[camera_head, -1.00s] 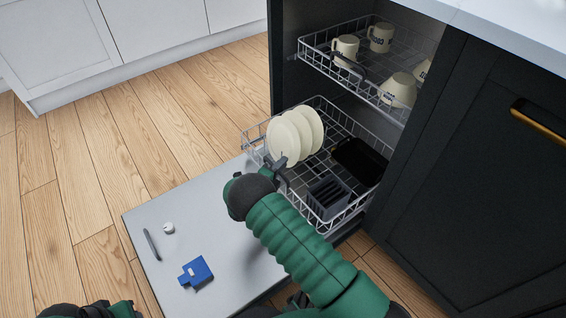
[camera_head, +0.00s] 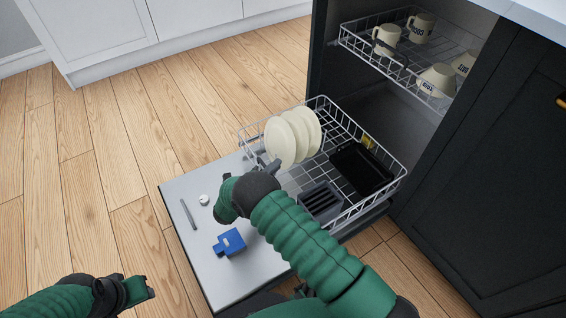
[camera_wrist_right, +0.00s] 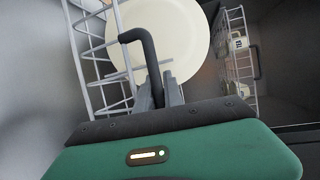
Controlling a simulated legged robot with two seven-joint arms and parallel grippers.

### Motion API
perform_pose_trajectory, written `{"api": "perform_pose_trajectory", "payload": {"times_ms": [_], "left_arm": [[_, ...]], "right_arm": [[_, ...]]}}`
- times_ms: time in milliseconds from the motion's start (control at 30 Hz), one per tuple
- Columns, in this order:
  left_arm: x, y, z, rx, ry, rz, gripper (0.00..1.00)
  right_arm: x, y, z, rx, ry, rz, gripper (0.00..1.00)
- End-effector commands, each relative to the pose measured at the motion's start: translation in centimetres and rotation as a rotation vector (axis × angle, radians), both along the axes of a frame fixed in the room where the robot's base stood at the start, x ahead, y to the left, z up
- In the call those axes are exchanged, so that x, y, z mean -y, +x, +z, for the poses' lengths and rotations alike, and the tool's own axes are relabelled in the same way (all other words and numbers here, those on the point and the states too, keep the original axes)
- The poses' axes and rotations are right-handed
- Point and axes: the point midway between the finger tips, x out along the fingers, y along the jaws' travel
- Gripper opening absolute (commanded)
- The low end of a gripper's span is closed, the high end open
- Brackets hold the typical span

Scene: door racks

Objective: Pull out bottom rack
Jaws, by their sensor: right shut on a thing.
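The bottom rack (camera_head: 362,134) is a white wire basket partly out over the lowered dishwasher door. It holds cream plates (camera_head: 292,136), a black tray (camera_head: 358,168) and a grey slotted basket (camera_head: 320,202). My right gripper (camera_head: 270,166) is at the rack's front side, largely hidden by my wrist. In the right wrist view, my right gripper (camera_wrist_right: 160,92) is shut on the dark rack handle (camera_wrist_right: 140,34), with a plate just behind. My left gripper (camera_head: 138,290) is low at the left, away from the rack; its fingers are too small to judge.
The upper rack (camera_head: 400,60) with several mugs is above. Wooden floor to the left is clear.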

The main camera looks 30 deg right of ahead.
Motion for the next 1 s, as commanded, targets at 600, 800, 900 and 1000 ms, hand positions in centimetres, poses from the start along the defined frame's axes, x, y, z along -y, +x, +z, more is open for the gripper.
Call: {"api": "perform_pose_trajectory", "payload": {"times_ms": [600, 800, 900, 1000], "left_arm": [[0.0, 0.0, -0.1, 0.000, 0.000, 0.000, 0.36], [0.0, 0.0, -0.1, 0.000, 0.000, 0.000, 0.36], [0.0, 0.0, -0.1, 0.000, 0.000, 0.000, 0.36], [0.0, 0.0, -0.1, 0.000, 0.000, 0.000, 0.36]], "right_arm": [[-2.6, -0.5, -0.5, -0.011, 0.004, -0.003, 0.00], [-2.6, -0.5, -0.5, -0.011, 0.004, -0.004, 0.16], [-2.5, -0.5, -0.4, -0.009, 0.003, -0.003, 0.29], [-2.6, -0.4, -0.3, -0.006, 0.002, -0.002, 0.33]]}}
